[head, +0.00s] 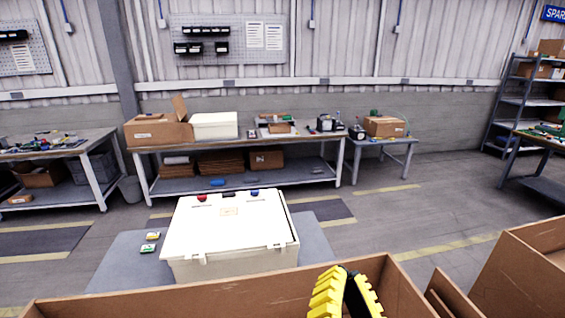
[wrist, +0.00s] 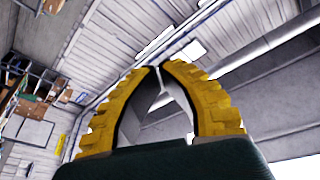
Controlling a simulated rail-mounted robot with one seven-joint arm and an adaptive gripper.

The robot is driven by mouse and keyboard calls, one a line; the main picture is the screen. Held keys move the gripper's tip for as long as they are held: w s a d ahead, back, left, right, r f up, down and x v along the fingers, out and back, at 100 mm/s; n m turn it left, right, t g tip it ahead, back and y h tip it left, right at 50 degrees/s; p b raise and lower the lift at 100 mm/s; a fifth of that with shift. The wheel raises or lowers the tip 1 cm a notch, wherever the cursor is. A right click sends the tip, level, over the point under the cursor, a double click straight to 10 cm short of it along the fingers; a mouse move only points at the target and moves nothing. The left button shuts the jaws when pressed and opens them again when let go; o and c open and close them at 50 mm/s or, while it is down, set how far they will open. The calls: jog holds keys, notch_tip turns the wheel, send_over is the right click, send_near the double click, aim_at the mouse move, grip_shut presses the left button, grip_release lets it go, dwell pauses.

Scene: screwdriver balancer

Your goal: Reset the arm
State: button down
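My gripper (head: 347,273) shows at the bottom of the head view, with its yellow ridged fingers pointing up. It is at the open cardboard box at the front, but I cannot tell whether it is inside the box or in front of it. In the wrist view my gripper (wrist: 160,67) has its two curved fingers meeting at the tips, with nothing between them. It looks shut and empty. The wrist camera looks up at the ceiling and wall. The lower part of the arm is out of view.
An open cardboard box (head: 200,292) spans the front, with another box (head: 535,265) at the right. Behind it a white case (head: 235,235) sits on a grey table (head: 120,262), beside two small green-and-white items (head: 150,242). A workbench (head: 240,142) stands along the wall.

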notch_tip(320, 180, up, 30)
jog(key=s+n+t+p, duration=0.25)
jog(key=n+p, duration=0.35)
jog(key=p, duration=2)
notch_tip(320, 180, down, 45)
jog(key=b, duration=4.4)
jog(key=shift+g+b, duration=0.35)
jog(key=shift+s, duration=0.1)
